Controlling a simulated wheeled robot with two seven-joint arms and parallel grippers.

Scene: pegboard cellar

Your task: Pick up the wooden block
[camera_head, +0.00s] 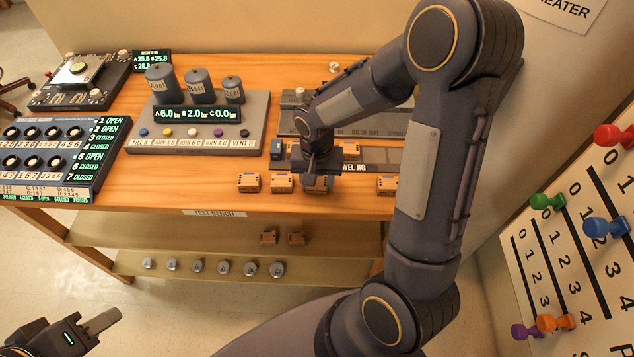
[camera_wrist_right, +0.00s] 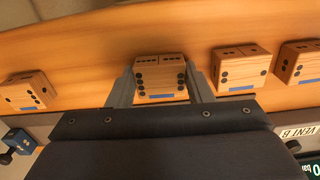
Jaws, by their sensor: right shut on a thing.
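The wooden block (camera_wrist_right: 160,80) has black dots and a blue strip on its faces. In the right wrist view it sits between the two fingers of my right gripper (camera_wrist_right: 161,88), which is shut on it. In the head view my right gripper (camera_head: 318,172) points down at the front of the bench, and the block (camera_head: 316,186) is largely hidden beneath it. Whether the block touches the bench top is unclear. My left gripper (camera_head: 104,321) is at the lower left, away from the bench; whether its fingers are apart cannot be made out.
Similar blocks stand along the bench's front edge, left (camera_head: 248,182) (camera_head: 280,182) and right (camera_head: 387,184) of the gripper. The dowel jig (camera_head: 385,160) lies just behind. A gauge unit (camera_head: 200,135) and switch panel (camera_head: 62,155) stand left. A pegged board (camera_head: 575,240) is at right.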

